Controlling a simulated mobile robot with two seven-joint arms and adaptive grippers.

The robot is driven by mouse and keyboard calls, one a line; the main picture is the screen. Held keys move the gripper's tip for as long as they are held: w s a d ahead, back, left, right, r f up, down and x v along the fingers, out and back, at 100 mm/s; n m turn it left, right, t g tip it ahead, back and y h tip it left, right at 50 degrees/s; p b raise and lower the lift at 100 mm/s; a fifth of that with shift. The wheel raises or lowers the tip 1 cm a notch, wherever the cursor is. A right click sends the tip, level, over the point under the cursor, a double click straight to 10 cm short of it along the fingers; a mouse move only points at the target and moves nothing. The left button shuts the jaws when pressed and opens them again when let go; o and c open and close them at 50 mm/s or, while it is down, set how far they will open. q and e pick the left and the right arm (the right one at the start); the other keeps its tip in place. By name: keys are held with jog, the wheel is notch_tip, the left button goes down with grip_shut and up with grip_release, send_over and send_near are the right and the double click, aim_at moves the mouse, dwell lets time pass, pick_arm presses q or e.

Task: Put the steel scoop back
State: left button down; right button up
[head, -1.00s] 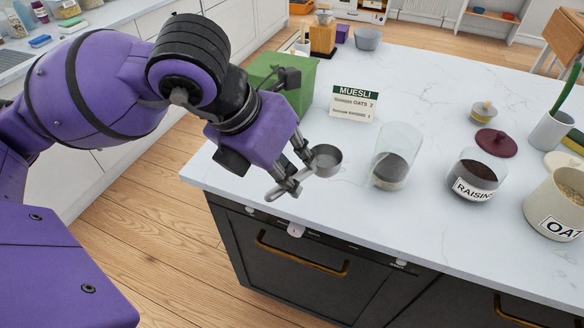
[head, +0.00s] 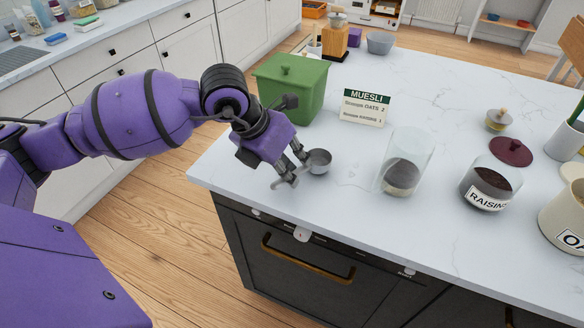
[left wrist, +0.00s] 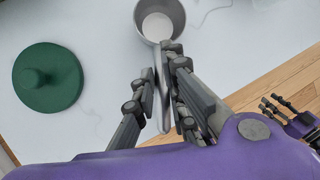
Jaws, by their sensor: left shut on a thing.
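The steel scoop (head: 319,165) has a round cup and a short handle. My left gripper (head: 293,173) is shut on its handle near the island's front left corner. The scoop looks upright and its cup looks empty in the left wrist view (left wrist: 160,22). I cannot tell whether it touches the worktop. A glass jar (head: 405,168) with dark contents stands to its right. What looks like my right gripper (left wrist: 287,106) shows small at the right edge of the left wrist view, its jaws unclear.
A green lidded bin (head: 290,95) stands behind the scoop, beside the MUESLI card (head: 364,107). The raisin jar (head: 488,187), a dark red lid (head: 511,151) and the oats crock (head: 566,222) are on the right. Bare white worktop (head: 345,215) lies in front of the scoop.

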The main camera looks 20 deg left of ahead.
pick_arm(q)
jog(key=shift+f, duration=0.65)
jog(key=c, duration=1.8)
grip_release()
jog(key=shift+o, duration=0.2)
pick_arm(e)
jog(key=shift+w+a+r, duration=0.1)
jog(key=shift+w+a, duration=0.05)
jog(key=shift+w, duration=0.4)
jog(key=shift+s, duration=0.15)
pick_arm(q)
jog(key=shift+s+a+r, duration=0.1)
jog(key=shift+r, duration=0.35)
jog(key=v, duration=1.1)
jog(key=shift+s, duration=0.15)
pick_arm(e)
jog(key=shift+w+r, duration=0.25)
jog(key=shift+r, duration=0.05)
